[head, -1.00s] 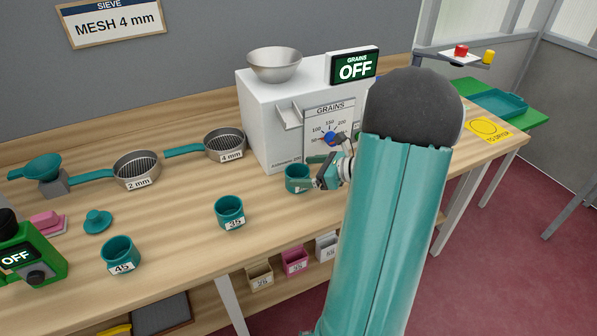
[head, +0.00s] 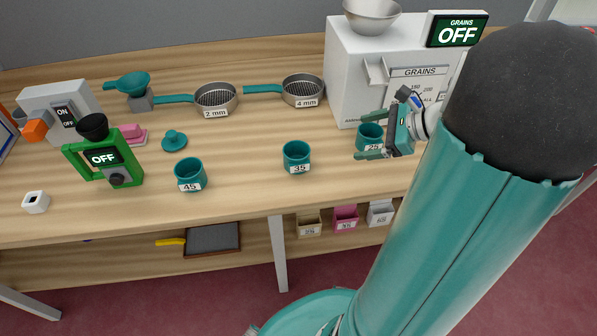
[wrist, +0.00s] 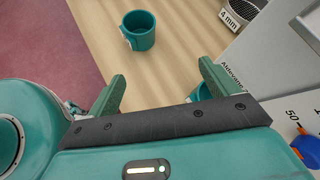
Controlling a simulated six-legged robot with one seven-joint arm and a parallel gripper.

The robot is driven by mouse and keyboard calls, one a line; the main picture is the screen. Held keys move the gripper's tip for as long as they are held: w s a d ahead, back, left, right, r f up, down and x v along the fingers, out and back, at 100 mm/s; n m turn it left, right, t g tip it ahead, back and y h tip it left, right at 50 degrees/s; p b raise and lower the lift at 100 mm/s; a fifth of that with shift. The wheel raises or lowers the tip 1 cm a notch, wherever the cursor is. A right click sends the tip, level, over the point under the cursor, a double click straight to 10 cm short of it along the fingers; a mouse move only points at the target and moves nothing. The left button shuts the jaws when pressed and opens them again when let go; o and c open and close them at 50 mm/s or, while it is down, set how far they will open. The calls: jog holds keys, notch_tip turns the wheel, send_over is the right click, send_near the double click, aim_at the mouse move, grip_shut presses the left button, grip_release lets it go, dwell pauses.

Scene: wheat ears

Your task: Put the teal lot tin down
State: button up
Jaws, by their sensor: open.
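The teal tin labelled 25 (head: 369,135) stands upright on the wooden bench in front of the white grain machine. My gripper (head: 360,137) is open, with one finger on each side of this tin in the head view. In the wrist view, a sliver of the tin (wrist: 200,92) shows beside the right finger, mostly hidden by my gripper (wrist: 161,75). Contact with a finger cannot be told. Teal tins labelled 35 (head: 297,157) and 45 (head: 190,174) stand upright to the left. The 35 tin also shows in the wrist view (wrist: 141,32).
The white grain machine (head: 350,75) stands close behind my gripper, with a display reading OFF (head: 458,34). Sieves marked 2 mm (head: 215,98) and 4 mm (head: 302,90) lie behind the tins. A green device (head: 104,160) stands at left. Bench between the tins is clear.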

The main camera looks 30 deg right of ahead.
jog(key=s+a+r+n+g+h, duration=0.1)
jog(key=s+a+r+n+h, duration=0.1)
jog(key=a+n, duration=0.6)
jog(key=s+a+r+n+g+h, duration=0.1)
jog(key=s+a+r+n+h, duration=0.1)
jog(key=a+n, duration=0.6)
jog(key=s+a+r+n+h, duration=0.3)
jog(key=s+a+n, duration=0.2)
jog(key=a+n, duration=0.3)
jog(key=shift+s+r+n+g, duration=0.2)
jog(key=shift+r+n+g, duration=0.15)
jog(key=shift+n+g, duration=0.05)
jog(key=shift+d, duration=0.15)
